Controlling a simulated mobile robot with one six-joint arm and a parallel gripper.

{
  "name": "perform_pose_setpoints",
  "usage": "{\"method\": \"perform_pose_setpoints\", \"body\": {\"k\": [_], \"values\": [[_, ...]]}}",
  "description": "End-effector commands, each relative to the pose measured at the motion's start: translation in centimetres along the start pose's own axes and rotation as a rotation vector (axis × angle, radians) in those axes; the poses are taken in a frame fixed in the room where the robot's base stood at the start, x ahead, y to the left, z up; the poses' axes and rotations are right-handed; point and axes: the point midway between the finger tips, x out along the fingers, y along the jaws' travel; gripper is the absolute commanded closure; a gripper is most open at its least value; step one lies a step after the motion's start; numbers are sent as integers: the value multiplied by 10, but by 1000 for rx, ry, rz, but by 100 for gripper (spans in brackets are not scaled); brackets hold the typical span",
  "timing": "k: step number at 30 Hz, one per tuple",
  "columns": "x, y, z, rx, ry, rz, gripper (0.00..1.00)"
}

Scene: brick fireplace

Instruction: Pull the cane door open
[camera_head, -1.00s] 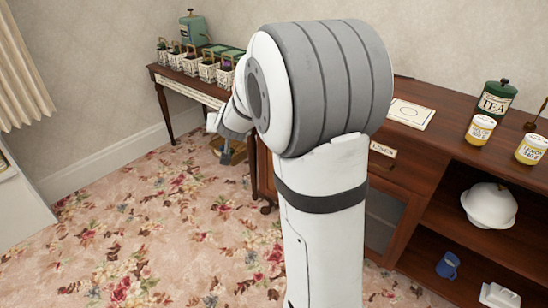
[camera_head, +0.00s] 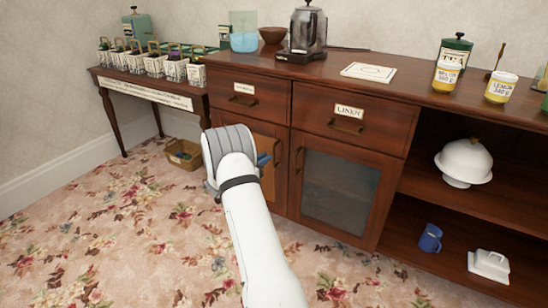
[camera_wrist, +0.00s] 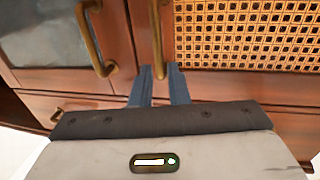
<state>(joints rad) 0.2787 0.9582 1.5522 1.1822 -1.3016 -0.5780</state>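The cane door (camera_head: 264,142) is the left door of the dark wood sideboard, partly hidden behind my arm in the head view. In the wrist view its woven cane panel (camera_wrist: 245,35) fills the upper right, and the door looks shut. Its brass handle (camera_wrist: 157,45) runs down toward the gap between my fingertips. My gripper (camera_wrist: 161,72) has two blue fingers standing apart, one on each side of the handle's lower end. I cannot tell whether they touch it. In the head view my gripper (camera_head: 263,160) is at the cane door, mostly hidden by my wrist.
A glass-panelled door (camera_head: 340,190) with its own brass handle (camera_wrist: 92,40) stands right beside the cane door. Drawers (camera_head: 353,117) are above both doors. A side table (camera_head: 150,92) with potted plants and a basket (camera_head: 184,154) stand to the left. Flowered carpet (camera_head: 110,225) in front is clear.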

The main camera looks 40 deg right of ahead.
Motion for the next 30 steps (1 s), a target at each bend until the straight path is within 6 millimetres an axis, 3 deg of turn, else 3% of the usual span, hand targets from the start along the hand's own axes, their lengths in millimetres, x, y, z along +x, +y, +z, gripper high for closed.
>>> {"method": "perform_pose_setpoints", "body": {"k": [6, 12, 21, 27, 30], "values": [[36, 0, 3, 2, 0, 0, 85], [54, 0, 1, 1, 0, -2, 85], [56, -1, 0, 0, -1, -5, 85], [56, -2, 0, 0, -1, -6, 100], [55, -2, -1, 1, 0, -7, 100]]}}
